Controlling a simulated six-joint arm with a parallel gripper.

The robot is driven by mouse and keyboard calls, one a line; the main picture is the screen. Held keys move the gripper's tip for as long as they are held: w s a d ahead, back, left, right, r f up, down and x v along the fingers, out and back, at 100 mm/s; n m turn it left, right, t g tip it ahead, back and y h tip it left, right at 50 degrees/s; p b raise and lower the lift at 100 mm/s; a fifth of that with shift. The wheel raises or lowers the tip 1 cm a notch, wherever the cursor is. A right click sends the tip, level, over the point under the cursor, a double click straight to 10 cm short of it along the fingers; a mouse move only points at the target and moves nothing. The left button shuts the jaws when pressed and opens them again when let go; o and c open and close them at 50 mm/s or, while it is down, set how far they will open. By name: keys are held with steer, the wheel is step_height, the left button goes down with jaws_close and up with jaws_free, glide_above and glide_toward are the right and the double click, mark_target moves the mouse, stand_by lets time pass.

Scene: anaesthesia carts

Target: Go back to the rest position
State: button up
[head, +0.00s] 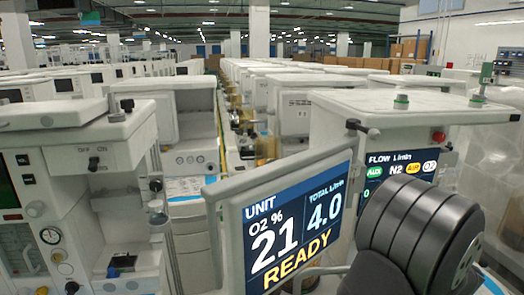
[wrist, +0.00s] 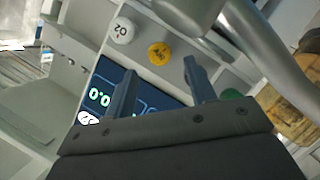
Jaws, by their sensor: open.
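My gripper shows in the wrist view (wrist: 158,85), its two fingers apart with nothing between them. Beyond the fingers are a cart's flow screen, a white O2 knob (wrist: 122,31) and a yellow AIR knob (wrist: 159,53). A green knob (wrist: 232,95) is partly hidden behind the right finger. In the head view my dark rounded arm link fills the lower right, in front of the cart with the flow panel (head: 400,160); my gripper is not visible there.
A tilted monitor (head: 290,222) reading READY stands left of my arm in the head view. A cart with a gauge and switches (head: 75,160) stands at the left. Rows of carts and cardboard boxes (head: 410,50) fill the background.

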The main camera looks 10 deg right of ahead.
steer(key=x, duration=0.5)
steer(key=v, duration=1.6)
steer(key=x, duration=1.6)
steer(key=shift+m+y, duration=0.3)
steer(key=shift+m, duration=0.3)
steer(key=v, duration=0.7)
steer(key=shift+s+r, duration=0.2)
